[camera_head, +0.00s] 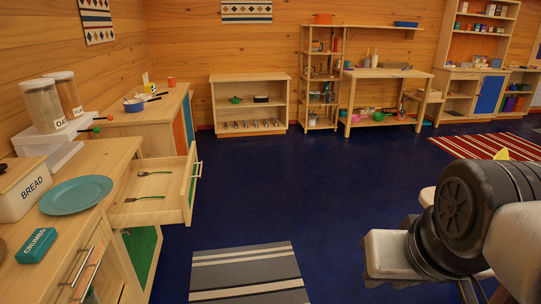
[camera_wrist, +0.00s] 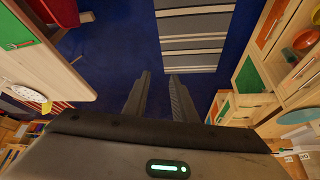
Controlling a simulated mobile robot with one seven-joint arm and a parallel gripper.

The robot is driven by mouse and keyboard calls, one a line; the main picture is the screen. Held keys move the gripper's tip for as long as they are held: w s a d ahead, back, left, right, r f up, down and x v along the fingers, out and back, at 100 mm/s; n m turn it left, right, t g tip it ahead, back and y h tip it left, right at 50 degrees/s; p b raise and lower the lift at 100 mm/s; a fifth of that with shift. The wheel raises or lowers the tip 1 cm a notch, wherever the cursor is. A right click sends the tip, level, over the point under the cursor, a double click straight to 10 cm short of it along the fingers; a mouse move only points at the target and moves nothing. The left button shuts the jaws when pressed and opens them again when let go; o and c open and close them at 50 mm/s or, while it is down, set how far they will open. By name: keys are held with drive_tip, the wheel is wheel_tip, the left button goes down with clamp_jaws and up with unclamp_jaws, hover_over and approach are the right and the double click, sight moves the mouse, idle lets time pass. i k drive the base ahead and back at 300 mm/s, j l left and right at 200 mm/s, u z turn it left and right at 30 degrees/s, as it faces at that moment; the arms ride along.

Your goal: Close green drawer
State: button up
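The counter carries a teal plate (camera_head: 77,195), a bread box (camera_head: 25,188) and a green crumbs box (camera_head: 37,245). A striped grey rug (camera_head: 248,272) lies on the blue floor (camera_head: 270,190), which is open between the drawer and my arm.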

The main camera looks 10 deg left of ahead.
sight(178, 188)
drive_tip(key=u, duration=1)
